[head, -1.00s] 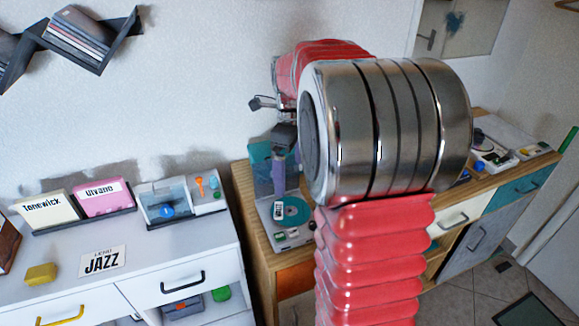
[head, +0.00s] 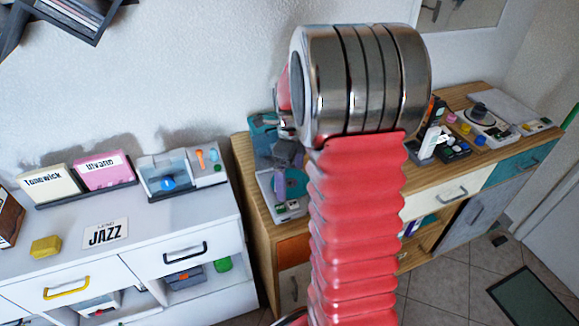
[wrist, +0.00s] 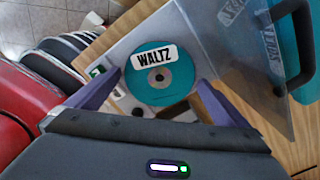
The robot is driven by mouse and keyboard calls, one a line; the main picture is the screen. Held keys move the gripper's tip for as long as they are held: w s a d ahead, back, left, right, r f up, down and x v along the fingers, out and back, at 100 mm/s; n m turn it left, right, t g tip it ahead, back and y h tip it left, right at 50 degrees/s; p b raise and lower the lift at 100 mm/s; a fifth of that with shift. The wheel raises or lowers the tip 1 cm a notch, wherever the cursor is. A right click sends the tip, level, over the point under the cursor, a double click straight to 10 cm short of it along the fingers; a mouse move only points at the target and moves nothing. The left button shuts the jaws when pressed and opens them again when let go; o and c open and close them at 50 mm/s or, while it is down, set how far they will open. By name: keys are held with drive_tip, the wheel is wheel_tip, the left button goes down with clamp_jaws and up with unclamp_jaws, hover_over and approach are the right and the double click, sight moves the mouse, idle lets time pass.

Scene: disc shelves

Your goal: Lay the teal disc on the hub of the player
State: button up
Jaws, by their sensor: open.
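The teal disc (wrist: 176,86) lies flat in a pale base with its clear lid (wrist: 230,60) raised, on the wooden cabinet. It carries a white WALTZ label and has a centre hole. In the head view the disc (head: 298,184) is partly hidden by my arm and gripper. My gripper (wrist: 161,80) is open, its purple fingers apart on either side of the disc; contact cannot be told. It also shows in the head view (head: 284,172), low over the disc. A grey unit with a round plate and dark centre (head: 481,109), likely the player, stands further right.
Several small objects (head: 446,142) stand on the cabinet (head: 425,172) between the disc and the grey unit. A white cabinet (head: 140,235) at left bears upright sleeves, a yellow block (head: 46,246) and a clear-lidded box (head: 180,175). Tiled floor lies at lower right.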

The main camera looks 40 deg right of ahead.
drive_tip(key=shift+f, duration=0.25)
drive_tip(key=shift+c, duration=0.5)
drive_tip(key=c, duration=0.6)
drive_tip(key=shift+w+a, duration=0.25)
drive_tip(key=shift+w, duration=0.7)
drive_tip(key=shift+c, duration=0.2)
